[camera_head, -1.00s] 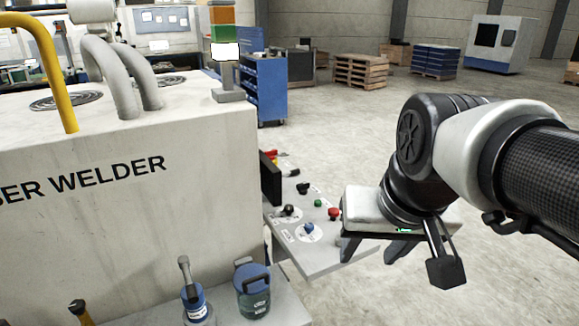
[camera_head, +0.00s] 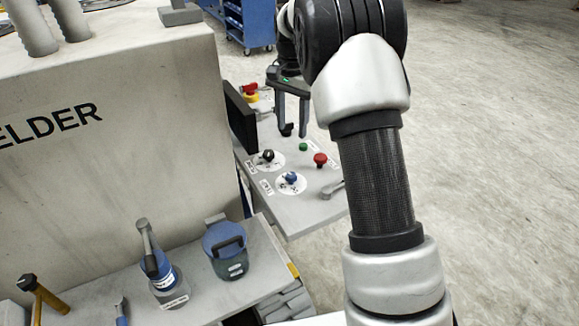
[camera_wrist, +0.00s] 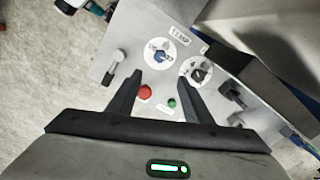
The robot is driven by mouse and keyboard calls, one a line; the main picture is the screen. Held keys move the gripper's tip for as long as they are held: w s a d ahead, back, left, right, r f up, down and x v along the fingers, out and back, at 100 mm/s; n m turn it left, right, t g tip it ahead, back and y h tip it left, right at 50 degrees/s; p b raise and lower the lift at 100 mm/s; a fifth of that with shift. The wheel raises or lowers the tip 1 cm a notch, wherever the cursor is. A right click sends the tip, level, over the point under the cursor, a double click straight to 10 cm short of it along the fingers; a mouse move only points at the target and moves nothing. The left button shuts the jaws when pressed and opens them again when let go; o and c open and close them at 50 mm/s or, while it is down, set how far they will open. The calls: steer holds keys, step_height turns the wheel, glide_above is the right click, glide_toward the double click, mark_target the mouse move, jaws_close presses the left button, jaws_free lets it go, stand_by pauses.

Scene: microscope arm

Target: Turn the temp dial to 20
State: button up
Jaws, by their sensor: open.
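The control panel (camera_head: 318,205) carries two dials on white round scales. One has a blue knob (camera_head: 291,178), the other a black knob (camera_head: 267,156). In the wrist view the blue knob (camera_wrist: 161,57) has a label (camera_wrist: 180,32) beside it that seems to read TEMP; the black knob (camera_wrist: 197,74) is to its right. The scale numbers are too small to read. My gripper (camera_head: 295,132) is open above the far part of the panel, fingers pointing down. In the wrist view its fingertips (camera_wrist: 163,82) are apart, with both knobs beyond them, and nothing is held.
A red button (camera_head: 320,160), a green button (camera_head: 303,147) and a grey lever (camera_head: 331,190) share the panel. A dark screen (camera_head: 240,117) stands along its left edge beside the welder (camera_head: 110,150). Blue-topped containers (camera_head: 226,250) stand on the ledge in front.

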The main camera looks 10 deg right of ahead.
mark_target(292, 174)
step_height(292, 174, down, 17)
steer(key=shift+f, duration=0.1)
stand_by(0.3)
steer(key=shift+c, duration=0.3)
steer(key=c, duration=1)
